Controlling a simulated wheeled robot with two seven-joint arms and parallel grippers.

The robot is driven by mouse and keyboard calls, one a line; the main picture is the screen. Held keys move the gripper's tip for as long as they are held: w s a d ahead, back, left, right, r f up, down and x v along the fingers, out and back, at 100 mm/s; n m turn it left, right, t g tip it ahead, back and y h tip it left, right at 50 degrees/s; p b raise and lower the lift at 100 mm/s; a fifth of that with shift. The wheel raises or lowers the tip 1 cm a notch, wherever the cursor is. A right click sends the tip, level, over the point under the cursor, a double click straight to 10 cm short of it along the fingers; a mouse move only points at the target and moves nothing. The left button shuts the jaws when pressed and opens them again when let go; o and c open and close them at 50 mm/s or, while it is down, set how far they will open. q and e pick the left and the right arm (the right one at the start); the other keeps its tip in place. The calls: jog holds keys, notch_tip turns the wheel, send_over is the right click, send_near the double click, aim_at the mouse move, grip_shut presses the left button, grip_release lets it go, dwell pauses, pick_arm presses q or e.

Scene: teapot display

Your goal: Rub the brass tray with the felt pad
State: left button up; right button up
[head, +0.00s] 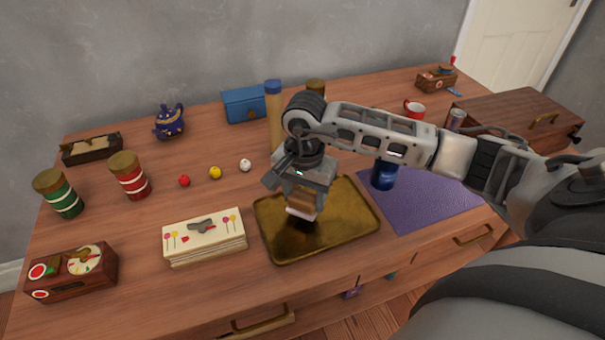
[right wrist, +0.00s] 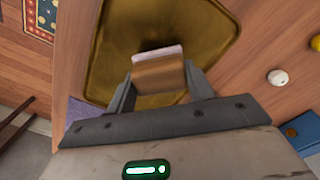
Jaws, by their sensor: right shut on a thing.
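The brass tray (head: 345,226) lies flat on the wooden table near its front edge. It has a raised rim and a dull, mottled gold surface, and it fills much of the right wrist view (right wrist: 210,30). My right gripper (head: 303,205) is over the left part of the tray, pointing down. It is shut on the felt pad (head: 301,213), which has a brown wooden back and a pale underside. In the right wrist view the pad (right wrist: 159,74) sits between both fingers. I cannot tell whether the pad touches the tray. My left gripper is not in view.
A decorated box (head: 205,240) stands close to the tray's left. A purple mat (head: 430,200) with a dark blue can (head: 384,176) lies to the right. Small red (head: 184,181), yellow (head: 215,173) and white (head: 245,165) balls lie behind left. A drawer (head: 262,322) shows below the table's front edge.

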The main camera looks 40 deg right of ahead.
jog(key=shift+s+r+p, duration=0.1)
jog(key=shift+r+p, duration=1.45)
jog(key=shift+r, duration=1.35)
